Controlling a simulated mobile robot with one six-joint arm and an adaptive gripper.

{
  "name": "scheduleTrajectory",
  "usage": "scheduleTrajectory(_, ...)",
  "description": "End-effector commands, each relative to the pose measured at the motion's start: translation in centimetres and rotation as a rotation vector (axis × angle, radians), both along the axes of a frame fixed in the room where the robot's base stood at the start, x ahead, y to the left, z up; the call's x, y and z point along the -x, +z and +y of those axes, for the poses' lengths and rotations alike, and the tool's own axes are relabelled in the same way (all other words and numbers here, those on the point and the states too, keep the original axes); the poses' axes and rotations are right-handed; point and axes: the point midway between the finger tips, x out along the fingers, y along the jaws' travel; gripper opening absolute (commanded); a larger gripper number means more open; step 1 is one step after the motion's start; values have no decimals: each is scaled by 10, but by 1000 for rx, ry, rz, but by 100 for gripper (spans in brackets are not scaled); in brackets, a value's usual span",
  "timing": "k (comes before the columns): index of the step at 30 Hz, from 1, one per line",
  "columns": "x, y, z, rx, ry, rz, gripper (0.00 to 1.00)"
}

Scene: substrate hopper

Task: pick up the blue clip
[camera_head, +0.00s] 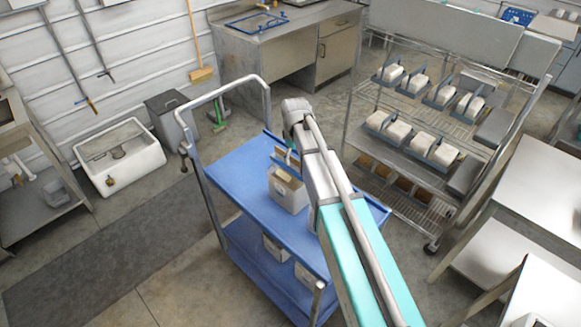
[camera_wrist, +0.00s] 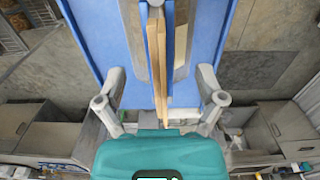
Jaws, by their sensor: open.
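A blue clip shows as a thin upright blue strip (camera_wrist: 169,55) against a tan board (camera_wrist: 157,60) in the wrist view. In the head view a small blue piece (camera_head: 284,163) sits by the top of a pale box (camera_head: 287,192) on the blue cart (camera_head: 235,170). My gripper (camera_wrist: 161,80) is open in the wrist view, one finger on each side of the strip and board, with visible gaps on both sides. In the head view my arm reaches over the cart and mostly hides the gripper. The clip's lower end is hard to make out.
The cart has a raised rim, a tall grey handle (camera_head: 225,92) and more boxes (camera_head: 275,248) on its lower shelf. A wire rack (camera_head: 435,190) with several white blocks in blue holders stands to the right. A white sink (camera_head: 118,157) stands at the left.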

Motion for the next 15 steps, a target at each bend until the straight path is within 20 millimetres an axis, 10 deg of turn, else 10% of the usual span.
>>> scheduleTrajectory(15,-3,-35,2,0,1,0,88)
